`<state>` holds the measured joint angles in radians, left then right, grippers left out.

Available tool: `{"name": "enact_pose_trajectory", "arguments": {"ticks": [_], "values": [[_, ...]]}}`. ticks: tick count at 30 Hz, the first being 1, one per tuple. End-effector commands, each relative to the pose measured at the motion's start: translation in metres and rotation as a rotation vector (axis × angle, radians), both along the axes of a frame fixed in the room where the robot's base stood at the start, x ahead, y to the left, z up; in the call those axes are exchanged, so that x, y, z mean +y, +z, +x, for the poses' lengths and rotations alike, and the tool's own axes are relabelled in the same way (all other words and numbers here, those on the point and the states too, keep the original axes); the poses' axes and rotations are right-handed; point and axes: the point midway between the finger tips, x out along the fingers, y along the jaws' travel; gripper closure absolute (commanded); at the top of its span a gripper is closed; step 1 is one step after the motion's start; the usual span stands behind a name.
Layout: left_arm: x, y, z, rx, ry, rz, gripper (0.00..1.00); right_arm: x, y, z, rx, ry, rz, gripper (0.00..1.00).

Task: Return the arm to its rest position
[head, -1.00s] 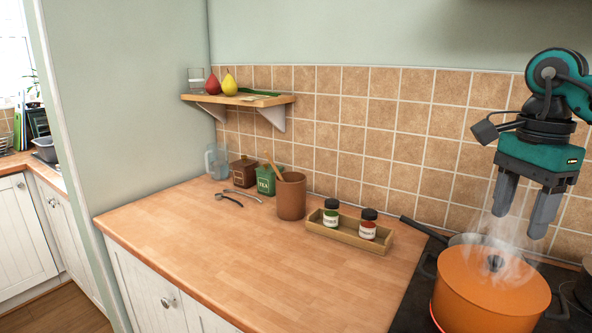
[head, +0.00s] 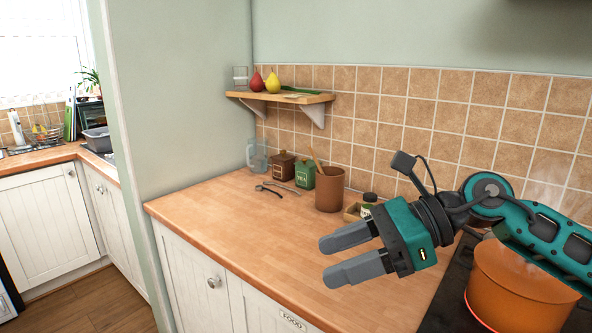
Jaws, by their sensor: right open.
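My right arm comes in from the right in the head view, passing in front of the orange pot (head: 517,285). My right gripper (head: 340,257) is open and empty, its two grey fingers pointing left above the wooden counter (head: 240,225). The fingers appear apart from everything around them. The gripper and wrist hide most of the wooden spice tray (head: 351,212); one jar (head: 368,203) still shows behind them. My left gripper is not in view.
The orange pot sits on the dark hob, with a red glow at its base. A brown utensil pot (head: 330,190), a green tea tin (head: 305,175) and a brown tin (head: 283,166) stand at the back. A shelf (head: 285,97) holds fruit. The front left counter is clear.

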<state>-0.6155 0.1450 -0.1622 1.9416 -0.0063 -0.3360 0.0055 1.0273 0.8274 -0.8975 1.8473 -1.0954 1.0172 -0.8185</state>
Motion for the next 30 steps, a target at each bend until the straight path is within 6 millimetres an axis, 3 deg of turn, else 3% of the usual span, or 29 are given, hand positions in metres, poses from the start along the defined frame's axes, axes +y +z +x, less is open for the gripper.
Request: {"name": "enact_pose_trajectory", "arguments": {"ticks": [1,3,6,11,14,17,20,23,26,27,30], "values": [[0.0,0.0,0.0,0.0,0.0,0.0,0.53,0.021,0.006,-0.008,0.077,-0.028,0.141,0.42],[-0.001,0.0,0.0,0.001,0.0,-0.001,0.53,0.041,0.022,-0.012,0.19,-0.088,0.334,0.42],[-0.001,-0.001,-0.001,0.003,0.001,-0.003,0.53,0.052,0.043,-0.01,0.379,-0.194,0.6,0.42],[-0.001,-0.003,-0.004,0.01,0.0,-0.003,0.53,0.037,0.058,0.009,0.732,-0.408,0.997,0.42],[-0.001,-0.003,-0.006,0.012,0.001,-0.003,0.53,0.012,0.047,0.025,0.975,-0.573,1.224,0.42],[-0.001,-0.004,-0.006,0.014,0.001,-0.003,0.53,-0.02,0.017,0.037,1.224,-0.762,1.433,0.42],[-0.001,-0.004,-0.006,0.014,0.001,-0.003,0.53,-0.053,-0.029,0.039,1.469,-0.978,1.622,0.42],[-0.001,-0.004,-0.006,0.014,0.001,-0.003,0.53,-0.083,-0.085,0.025,1.708,-1.226,1.789,0.42],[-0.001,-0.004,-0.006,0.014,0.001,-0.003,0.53,-0.108,-0.146,-0.006,1.923,-1.504,1.926,0.42],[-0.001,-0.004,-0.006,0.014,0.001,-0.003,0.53,-0.115,-0.167,-0.022,-1.879,1.522,-1.856,0.42],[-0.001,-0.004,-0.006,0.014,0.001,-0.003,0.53,-0.127,-0.206,-0.06,-1.708,1.494,-1.644,0.42]]}}
